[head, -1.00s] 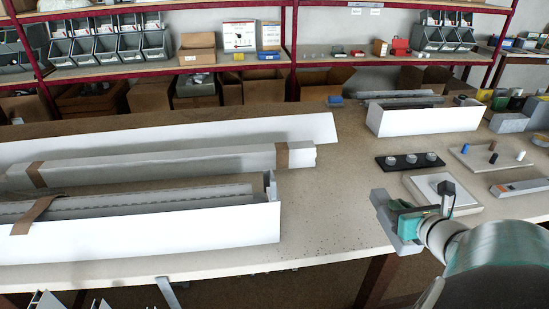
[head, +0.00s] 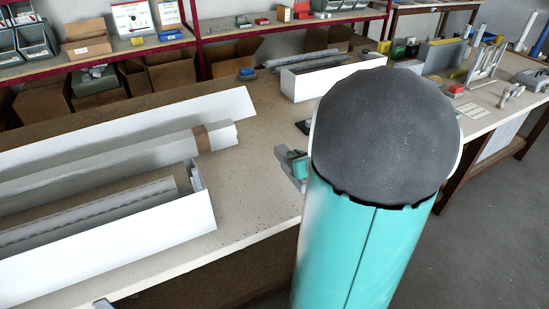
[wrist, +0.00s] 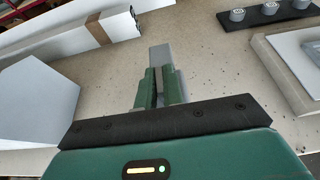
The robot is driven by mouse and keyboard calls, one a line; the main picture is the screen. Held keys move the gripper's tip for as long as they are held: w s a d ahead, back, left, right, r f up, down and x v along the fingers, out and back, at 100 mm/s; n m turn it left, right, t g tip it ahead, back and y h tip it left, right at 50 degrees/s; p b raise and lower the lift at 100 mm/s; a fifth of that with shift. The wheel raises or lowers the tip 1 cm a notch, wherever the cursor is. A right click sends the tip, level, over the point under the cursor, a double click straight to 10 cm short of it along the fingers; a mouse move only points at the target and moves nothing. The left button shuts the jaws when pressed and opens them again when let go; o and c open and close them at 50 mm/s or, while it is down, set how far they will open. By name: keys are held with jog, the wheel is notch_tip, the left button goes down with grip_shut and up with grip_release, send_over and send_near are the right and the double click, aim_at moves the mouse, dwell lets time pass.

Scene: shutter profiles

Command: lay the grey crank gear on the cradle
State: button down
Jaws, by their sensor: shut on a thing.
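My gripper (wrist: 158,90) has its green fingers closed on a grey block, which I take to be the crank gear (wrist: 160,56); it sticks out past the fingertips. In the head view my gripper (head: 296,162) and the grey piece (head: 291,175) show at the left of my arm, over the bench edge; my arm hides much of that side. A pale grey six-sided shape (wrist: 36,105) stands at the left of the wrist view; I cannot tell what it belongs to. I cannot single out the cradle; a pale board with a white plate (wrist: 306,50) lies right of my gripper.
A black strip with several grey round pieces (wrist: 262,14) lies beyond the board. Long white shutter profiles (head: 120,225) fill the left of the bench. A white open box (head: 325,79) stands behind my arm. Bare bench top (head: 245,200) lies between profiles and gripper.

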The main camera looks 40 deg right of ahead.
jog(key=w+f, duration=0.3)
jog(key=shift+d+f, duration=0.2)
jog(key=shift+d, duration=0.2)
jog(key=shift+w+f, duration=0.1)
jog(key=shift+f, duration=1.6)
jog(key=shift+f, duration=0.15)
jog(key=c, duration=1.5)
grip_release()
